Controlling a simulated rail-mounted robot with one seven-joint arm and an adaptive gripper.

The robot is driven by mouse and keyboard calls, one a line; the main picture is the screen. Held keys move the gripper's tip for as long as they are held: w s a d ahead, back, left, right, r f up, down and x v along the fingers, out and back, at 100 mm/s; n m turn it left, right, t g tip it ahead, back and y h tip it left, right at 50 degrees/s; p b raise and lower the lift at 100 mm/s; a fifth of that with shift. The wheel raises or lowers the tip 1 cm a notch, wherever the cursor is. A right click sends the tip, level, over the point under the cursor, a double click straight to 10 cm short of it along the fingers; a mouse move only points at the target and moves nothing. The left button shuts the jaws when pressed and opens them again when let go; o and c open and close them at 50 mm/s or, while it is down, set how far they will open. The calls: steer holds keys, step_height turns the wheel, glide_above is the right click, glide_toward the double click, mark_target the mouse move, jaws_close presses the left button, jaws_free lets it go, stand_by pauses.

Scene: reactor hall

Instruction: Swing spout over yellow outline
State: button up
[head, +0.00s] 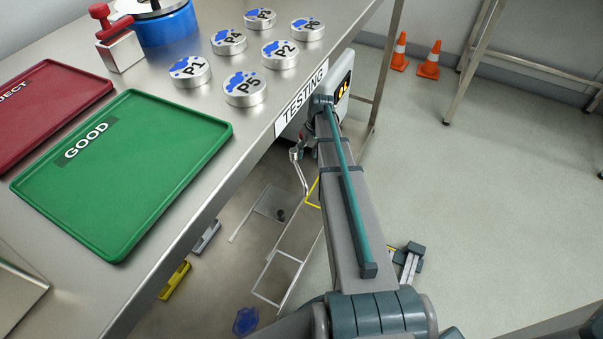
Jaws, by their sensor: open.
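Part of a yellow outline (313,191) shows on the lower surface close to the spout's lower end, partly covered by my arm. I cannot tell whether the spout is over it.
The steel table (240,165) carries a green GOOD tray (150,185), a red tray (55,90) and several labelled metal discs (245,88). A device with an orange display (344,88) stands beyond my arm. White outlines (277,276) lie below. Floor at right is clear, with orange cones (429,62) behind.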

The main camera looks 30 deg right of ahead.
mark_target(301, 174)
steer(key=f+b, duration=0.1)
steer(key=f, duration=0.2)
steer(key=a+f+b, duration=0.1)
steer(key=f, duration=0.3)
steer(key=a+f+b, duration=0.1)
steer(key=f+b, duration=0.1)
steer(key=f, duration=0.1)
steer(key=shift+s+a+f, duration=0.1)
steer(key=shift+a+f, duration=0.15)
steer(key=shift+f, duration=0.1)
jaws_close()
